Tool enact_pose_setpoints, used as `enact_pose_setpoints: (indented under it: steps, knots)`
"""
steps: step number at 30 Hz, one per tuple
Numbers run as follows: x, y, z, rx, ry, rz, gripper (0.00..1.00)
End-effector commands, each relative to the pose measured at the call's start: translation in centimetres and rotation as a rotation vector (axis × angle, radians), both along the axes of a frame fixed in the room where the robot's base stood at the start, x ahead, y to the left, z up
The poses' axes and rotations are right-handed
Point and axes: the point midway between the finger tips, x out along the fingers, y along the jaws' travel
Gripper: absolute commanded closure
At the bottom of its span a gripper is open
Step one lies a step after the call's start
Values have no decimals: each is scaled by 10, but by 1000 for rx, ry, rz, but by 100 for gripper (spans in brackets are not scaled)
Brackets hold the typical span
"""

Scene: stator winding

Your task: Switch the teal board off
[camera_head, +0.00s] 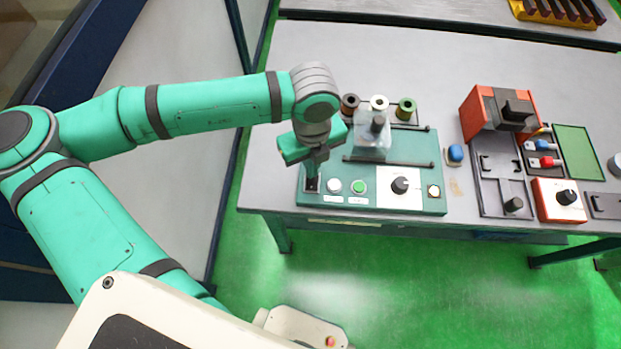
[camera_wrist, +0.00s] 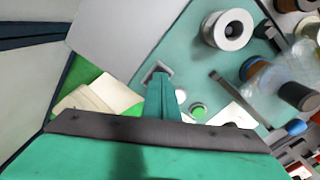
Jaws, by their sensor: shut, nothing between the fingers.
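The teal board (camera_head: 425,176) lies near the table's front edge, with a dark rocker switch (camera_head: 311,186) at its front left corner. Beside the switch sit a white button (camera_head: 334,186), a green button (camera_head: 358,187) and a black dial (camera_head: 400,185). My gripper (camera_head: 313,174) is shut and empty, pointing down with its fingertips right at the switch. In the wrist view the shut fingers (camera_wrist: 162,95) reach the grey switch frame (camera_wrist: 158,70) and cover most of the switch. I cannot tell whether they touch it or which way it is tipped.
Wire spools (camera_head: 404,108) and a clear-covered unit (camera_head: 373,138) stand at the back of the board. A blue button (camera_head: 455,153) sits to its right. Further right are an orange and black device (camera_head: 495,110) and an orange dial box (camera_head: 558,198). The table behind is clear.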

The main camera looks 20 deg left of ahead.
Motion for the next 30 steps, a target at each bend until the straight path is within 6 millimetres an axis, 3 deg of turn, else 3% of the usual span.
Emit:
enact_pose_setpoints:
  steps: [20,30]
  knots:
    - [2,-7,-2,0,0,-17,100]
    - [0,-1,-7,0,0,-1,100]
